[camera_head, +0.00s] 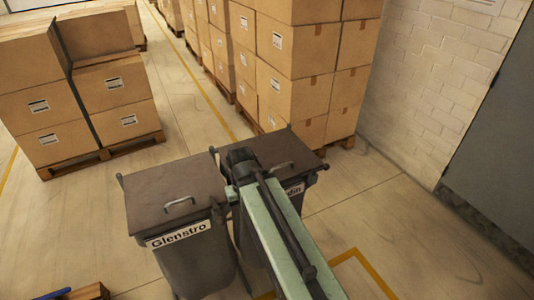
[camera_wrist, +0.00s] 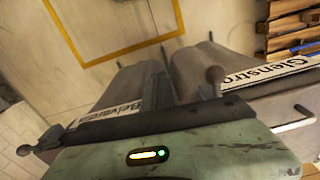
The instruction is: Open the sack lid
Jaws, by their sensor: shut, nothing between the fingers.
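Two dark grey wheeled bins with flat hinged lids stand side by side in the head view. The wrist view shows both labels, the other seeming to read "Belvardin" (camera_wrist: 115,103). My gripper (camera_head: 238,157) is shut and empty, over the right bin's left side near the gap between the lids. Whether it touches a lid cannot be told.
Stacked cartons (camera_head: 305,60) on pallets stand behind the bins, with another carton stack (camera_head: 75,95) at the left. A brick wall (camera_head: 435,85) and grey door (camera_head: 500,150) are at the right. A pallet corner (camera_head: 88,292) shows bottom left.

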